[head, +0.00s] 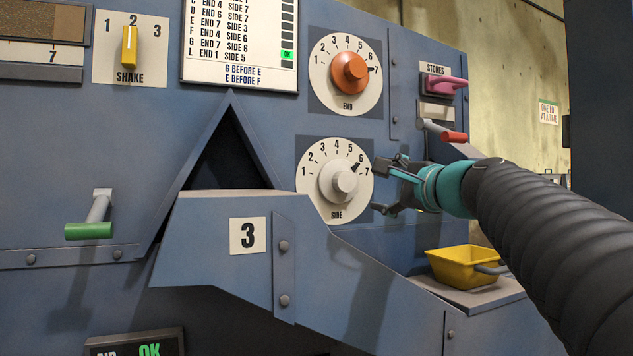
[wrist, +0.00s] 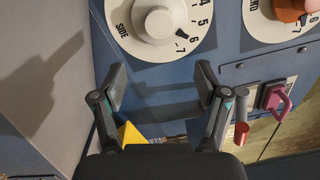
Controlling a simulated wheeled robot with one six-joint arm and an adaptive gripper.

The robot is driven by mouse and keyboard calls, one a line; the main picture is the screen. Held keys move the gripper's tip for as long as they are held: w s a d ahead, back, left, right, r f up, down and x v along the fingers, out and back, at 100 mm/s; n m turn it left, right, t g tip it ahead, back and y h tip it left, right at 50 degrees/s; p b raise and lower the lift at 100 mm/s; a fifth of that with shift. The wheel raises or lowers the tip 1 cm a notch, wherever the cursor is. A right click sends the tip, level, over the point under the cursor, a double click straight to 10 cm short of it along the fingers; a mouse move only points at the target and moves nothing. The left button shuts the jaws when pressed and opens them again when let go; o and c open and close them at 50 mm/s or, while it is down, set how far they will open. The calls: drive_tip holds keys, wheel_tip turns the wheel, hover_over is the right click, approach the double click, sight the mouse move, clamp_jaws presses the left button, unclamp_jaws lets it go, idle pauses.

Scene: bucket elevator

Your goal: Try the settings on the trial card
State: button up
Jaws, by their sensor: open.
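The trial card (head: 240,45) has END and SIDE rows; the lowest reads L END 1 SIDE 5, with green OK at its right. "G before E" and "E before F" stand below. The grey SIDE knob (head: 338,182) has its pointer at 6; it also shows in the wrist view (wrist: 158,22). The orange END knob (head: 350,70) points at 7. The yellow SHAKE switch (head: 129,47) points at 2. My gripper (head: 379,188) is open and empty, just right of the SIDE dial. In the wrist view its fingers (wrist: 160,82) stand apart from the knob.
A pink STONES handle (head: 446,86) and a red-ended lever (head: 453,136) are at right. A yellow tray (head: 462,266) sits on the ledge below my gripper. A green-ended lever (head: 89,230) is at left. The chute marked 3 (head: 210,240) juts out below the dials.

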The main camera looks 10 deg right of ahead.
sight(349, 184)
drive_tip(key=w+a+m, duration=0.1)
drive_tip(key=w+m, duration=0.1)
drive_tip(key=w, duration=0.2)
drive_tip(key=w+a+m+p, duration=0.1)
drive_tip(key=w+a+m, duration=0.1)
drive_tip(key=w, duration=0.2)
drive_tip(key=w+a+m+p, duration=0.1)
drive_tip(key=w+m, duration=0.1)
drive_tip(key=w, duration=0.2)
drive_tip(key=shift+w+a, duration=0.35)
drive_tip(key=c, duration=1.2)
